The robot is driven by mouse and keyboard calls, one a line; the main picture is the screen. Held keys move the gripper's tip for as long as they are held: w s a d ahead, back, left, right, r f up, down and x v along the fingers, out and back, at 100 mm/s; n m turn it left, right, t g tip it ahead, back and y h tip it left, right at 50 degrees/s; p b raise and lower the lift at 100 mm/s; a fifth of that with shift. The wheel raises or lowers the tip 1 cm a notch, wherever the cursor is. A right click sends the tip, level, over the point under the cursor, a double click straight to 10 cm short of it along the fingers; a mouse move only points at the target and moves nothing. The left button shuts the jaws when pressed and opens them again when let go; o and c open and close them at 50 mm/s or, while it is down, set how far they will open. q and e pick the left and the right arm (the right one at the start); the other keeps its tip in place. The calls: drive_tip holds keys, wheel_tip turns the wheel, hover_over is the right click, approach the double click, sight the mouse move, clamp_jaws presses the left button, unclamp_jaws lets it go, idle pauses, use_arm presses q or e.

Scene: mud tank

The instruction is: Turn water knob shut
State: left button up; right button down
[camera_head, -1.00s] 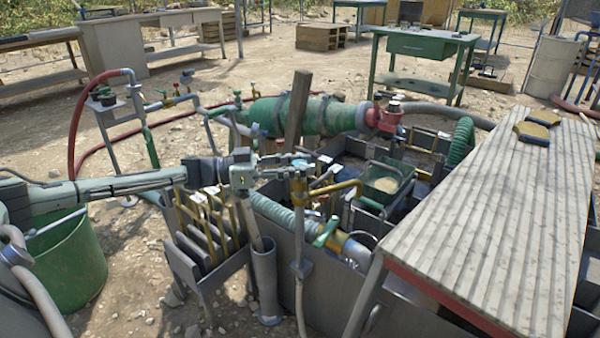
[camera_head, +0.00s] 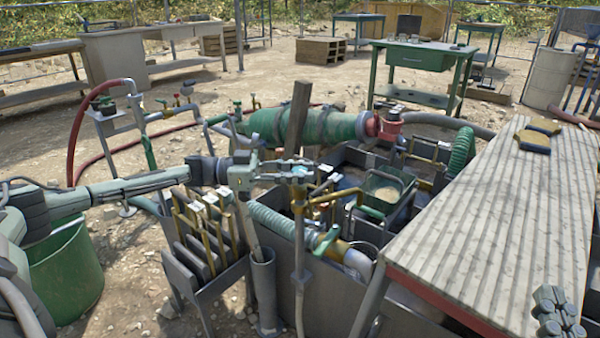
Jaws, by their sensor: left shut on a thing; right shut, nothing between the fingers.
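The water knob (camera_head: 299,171) is a small pale blue handle on top of a thin upright pipe (camera_head: 299,235), beside a brass elbow. My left gripper (camera_head: 300,168) reaches in from the left and is shut on the knob. Its fingers hide much of the knob, so I cannot tell how far it is turned. My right gripper (camera_head: 557,312) shows at the lower right, shut and empty, in front of the wooden table and well apart from the knob.
The ridged wooden table (camera_head: 490,220) fills the right side, with yellow-and-black pads (camera_head: 535,135) on it. A rack of upright plates (camera_head: 208,240) stands below my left arm. The mud tank (camera_head: 330,295) holds hoses, pipes and a green valve handle (camera_head: 327,240). A green bin (camera_head: 65,270) stands at left.

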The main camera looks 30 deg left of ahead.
use_arm(q)
drive_tip(key=o, duration=1.2)
drive_tip(key=v, duration=1.2)
